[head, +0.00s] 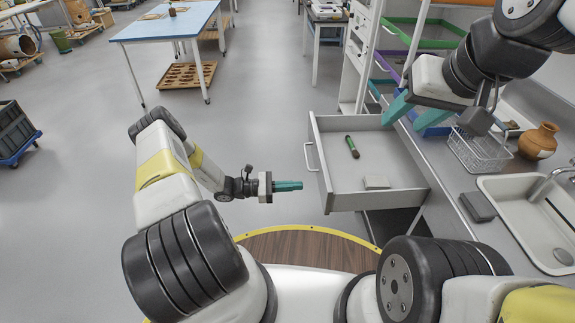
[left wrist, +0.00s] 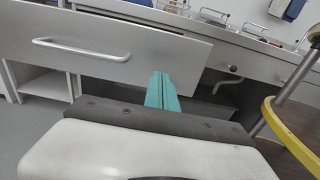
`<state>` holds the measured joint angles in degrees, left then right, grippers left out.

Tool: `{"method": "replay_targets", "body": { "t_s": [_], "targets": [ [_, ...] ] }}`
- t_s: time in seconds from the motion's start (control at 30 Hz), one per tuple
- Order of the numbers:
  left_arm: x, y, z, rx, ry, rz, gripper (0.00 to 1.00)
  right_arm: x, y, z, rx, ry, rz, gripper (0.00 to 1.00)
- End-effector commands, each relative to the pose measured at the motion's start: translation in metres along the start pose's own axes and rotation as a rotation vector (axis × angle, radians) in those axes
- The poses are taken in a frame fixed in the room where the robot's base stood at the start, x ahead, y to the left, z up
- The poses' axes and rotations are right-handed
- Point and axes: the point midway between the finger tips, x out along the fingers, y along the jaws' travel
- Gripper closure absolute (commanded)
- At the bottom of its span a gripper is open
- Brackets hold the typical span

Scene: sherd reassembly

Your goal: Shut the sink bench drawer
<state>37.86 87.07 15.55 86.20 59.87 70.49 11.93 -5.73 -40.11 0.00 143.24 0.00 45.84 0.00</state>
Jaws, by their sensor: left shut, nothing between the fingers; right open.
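The sink bench drawer (head: 375,179) stands pulled out from the bench in the head view, with a green-handled tool (head: 352,146) and a small grey-green block (head: 376,182) inside. Its front with a bar handle faces left, and the handle (left wrist: 80,49) shows in the left wrist view. My left gripper (head: 300,185) is shut and empty, its teal fingertips close to the drawer front near its near end; I cannot tell whether they touch. In the left wrist view the closed fingers (left wrist: 161,92) point at the drawer front.
The sink (head: 530,215) is at the right, with a wire basket (head: 478,150), a clay jug (head: 538,141) and a dark grey block (head: 477,206) on the bench. A shelf rack stands behind the drawer. The floor left of the drawer is clear.

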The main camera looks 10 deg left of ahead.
Motion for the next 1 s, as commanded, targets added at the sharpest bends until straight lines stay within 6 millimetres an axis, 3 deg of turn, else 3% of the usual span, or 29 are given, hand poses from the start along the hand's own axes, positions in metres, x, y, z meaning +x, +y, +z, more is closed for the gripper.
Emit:
{"method": "replay_targets", "body": {
  "t_s": [0.1,0.33,1.0],
  "targets": [
    [0.026,-0.001,0.000,-0.001,-0.001,-0.003,1.00,0.000,0.000,0.000,0.000,0.000,0.000,0.55],
    [0.056,0.000,0.000,0.000,0.000,-0.001,1.00,0.000,0.000,0.000,0.000,0.000,0.000,0.55],
    [0.066,0.000,0.000,0.000,0.000,0.000,1.00,0.000,0.000,0.000,0.000,0.000,0.000,0.55]
  ]
}}
